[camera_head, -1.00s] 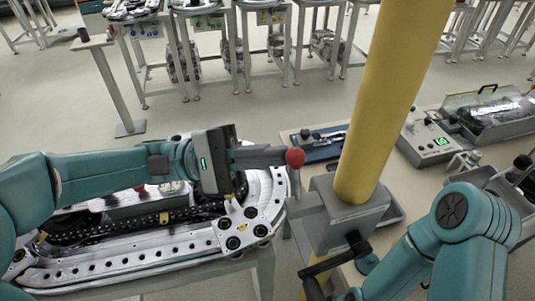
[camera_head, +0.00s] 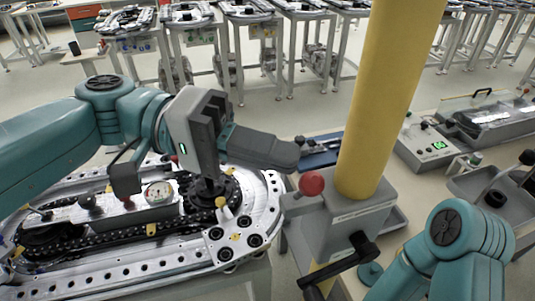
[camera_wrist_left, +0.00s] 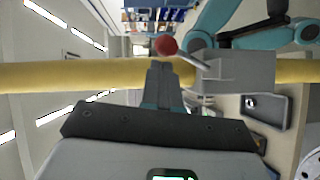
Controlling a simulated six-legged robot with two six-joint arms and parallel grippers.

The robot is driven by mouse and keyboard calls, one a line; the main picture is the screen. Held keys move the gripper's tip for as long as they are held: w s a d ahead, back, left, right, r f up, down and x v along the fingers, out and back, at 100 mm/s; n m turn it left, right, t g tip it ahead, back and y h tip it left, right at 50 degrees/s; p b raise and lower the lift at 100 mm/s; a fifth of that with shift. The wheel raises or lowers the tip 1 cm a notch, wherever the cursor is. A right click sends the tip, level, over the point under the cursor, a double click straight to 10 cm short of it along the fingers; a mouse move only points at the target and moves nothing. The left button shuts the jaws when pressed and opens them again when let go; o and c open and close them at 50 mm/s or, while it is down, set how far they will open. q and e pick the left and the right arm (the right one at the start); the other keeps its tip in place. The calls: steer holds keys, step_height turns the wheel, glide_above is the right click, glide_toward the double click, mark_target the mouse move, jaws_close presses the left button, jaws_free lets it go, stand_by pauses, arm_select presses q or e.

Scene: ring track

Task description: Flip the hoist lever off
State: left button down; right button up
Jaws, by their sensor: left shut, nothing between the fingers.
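The hoist lever has a red ball knob (camera_head: 312,183) on a short grey stem at the left side of the grey hoist box (camera_head: 352,222), which is on a yellow post. My left gripper (camera_head: 290,153) is shut and empty, its fingers pointing right, just above and left of the knob. In the left wrist view the knob (camera_wrist_left: 165,46) shows just beyond the gripper tips (camera_wrist_left: 160,66), with the stem running right to the box (camera_wrist_left: 227,72). I cannot tell whether the tips touch the knob. My right gripper is not in view.
The yellow post (camera_head: 388,95) rises through the box. A black crank handle (camera_head: 345,264) sticks out at the box's front. The ring track (camera_head: 240,225) lies below my left arm. A grey control box (camera_head: 428,146) stands on the right bench.

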arm_select(q)
steer(key=shift+s+d+m+y+b, duration=0.15)
steer(key=shift+s+m+y+b, duration=0.3)
steer(key=shift+m, duration=0.15)
steer(key=shift+t, duration=0.4)
steer(key=v, duration=1.6)
